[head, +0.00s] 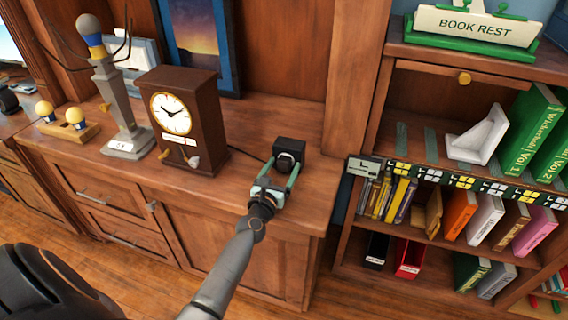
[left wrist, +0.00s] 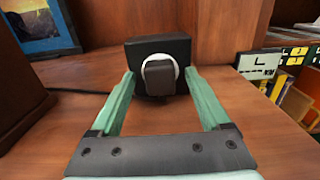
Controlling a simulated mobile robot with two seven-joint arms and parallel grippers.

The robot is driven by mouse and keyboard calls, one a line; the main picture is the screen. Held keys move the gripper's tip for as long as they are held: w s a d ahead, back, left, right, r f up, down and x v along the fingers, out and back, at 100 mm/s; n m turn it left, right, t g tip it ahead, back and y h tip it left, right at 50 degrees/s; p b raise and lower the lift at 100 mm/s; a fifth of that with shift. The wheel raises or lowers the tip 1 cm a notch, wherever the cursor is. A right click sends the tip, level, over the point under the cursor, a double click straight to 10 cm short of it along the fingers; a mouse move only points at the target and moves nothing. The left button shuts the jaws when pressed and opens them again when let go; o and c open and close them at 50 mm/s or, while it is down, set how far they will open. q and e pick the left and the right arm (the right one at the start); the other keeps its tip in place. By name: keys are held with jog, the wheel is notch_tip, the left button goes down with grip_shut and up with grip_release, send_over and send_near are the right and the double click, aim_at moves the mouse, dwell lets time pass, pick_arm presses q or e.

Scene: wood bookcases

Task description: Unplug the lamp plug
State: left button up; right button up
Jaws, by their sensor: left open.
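The lamp plug (left wrist: 160,74) is a dark block seated in a round white face on a black socket box (left wrist: 129,58). In the head view the socket box (head: 290,146) stands on the cabinet top near its right end, with the plug (head: 286,164) facing me. My left gripper (head: 279,172) is open, its green fingers pointing at the box. In the left wrist view its fingers (left wrist: 163,82) stand apart on both sides of the plug, with visible gaps; I cannot tell how far they reach. My right gripper is not in view.
A brown clock (head: 205,115) stands left of the box on the cabinet top (head: 239,186). A grey lamp-like stand (head: 117,105) is farther left. A dark cable (left wrist: 80,91) runs left from the box. A bookcase (head: 385,97) with books rises on the right.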

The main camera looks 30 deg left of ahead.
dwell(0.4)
pick_arm(q)
grip_shut()
dwell(0.4)
dwell(0.5)
jog(key=shift+p+v, duration=0.3)
jog(key=shift+v, duration=2.75)
